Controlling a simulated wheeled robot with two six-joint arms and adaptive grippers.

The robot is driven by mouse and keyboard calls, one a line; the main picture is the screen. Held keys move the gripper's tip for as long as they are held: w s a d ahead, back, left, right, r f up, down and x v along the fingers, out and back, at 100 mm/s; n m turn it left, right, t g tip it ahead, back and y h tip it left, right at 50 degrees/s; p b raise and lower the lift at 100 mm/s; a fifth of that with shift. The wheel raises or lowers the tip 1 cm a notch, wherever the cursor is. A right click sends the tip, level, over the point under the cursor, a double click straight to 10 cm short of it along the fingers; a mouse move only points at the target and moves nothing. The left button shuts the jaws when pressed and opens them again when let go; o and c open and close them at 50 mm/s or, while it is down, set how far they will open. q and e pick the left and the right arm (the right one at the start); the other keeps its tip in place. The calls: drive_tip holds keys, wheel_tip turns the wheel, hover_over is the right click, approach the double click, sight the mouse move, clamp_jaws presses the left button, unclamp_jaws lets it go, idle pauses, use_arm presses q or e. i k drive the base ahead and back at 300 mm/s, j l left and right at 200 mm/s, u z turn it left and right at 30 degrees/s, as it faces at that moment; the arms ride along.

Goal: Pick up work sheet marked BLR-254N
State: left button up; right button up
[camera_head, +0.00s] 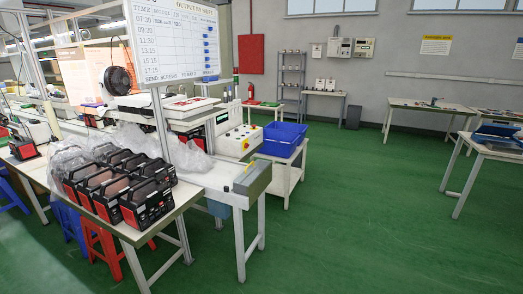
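No work sheet with a readable BLR-254N mark can be made out. Neither of my grippers is in view.
Several black and red power units (148,203) stand on the near-left table, with red stools (101,248) under it. Tables stand at right (430,108). The green floor (340,225) is clear at centre and right.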

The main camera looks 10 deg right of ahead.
sight(316, 53)
drive_tip(key=i+l+z, duration=0.65)
drive_tip(key=i, duration=0.25)
drive_tip(key=i+l+z, duration=0.15)
drive_tip(key=i+z, duration=0.15)
drive_tip(key=i, duration=0.2)
drive_tip(key=i+z, duration=0.3)
drive_tip(key=i, duration=7.35)
drive_tip(key=i+u, duration=0.15)
drive_tip(key=i, duration=0.5)
drive_tip(key=i+l, duration=0.15)
drive_tip(key=i, duration=0.55)
drive_tip(key=i+u, duration=0.15)
drive_tip(key=i, duration=0.5)
drive_tip(key=i+l, duration=0.25)
drive_tip(key=i, duration=0.4)
drive_tip(key=i+j+u, duration=0.15)
drive_tip(key=i+u, duration=0.2)
drive_tip(key=i, duration=0.7)
drive_tip(key=i+l+u, duration=0.15)
drive_tip(key=i+u, duration=0.2)
drive_tip(key=i, duration=0.7)
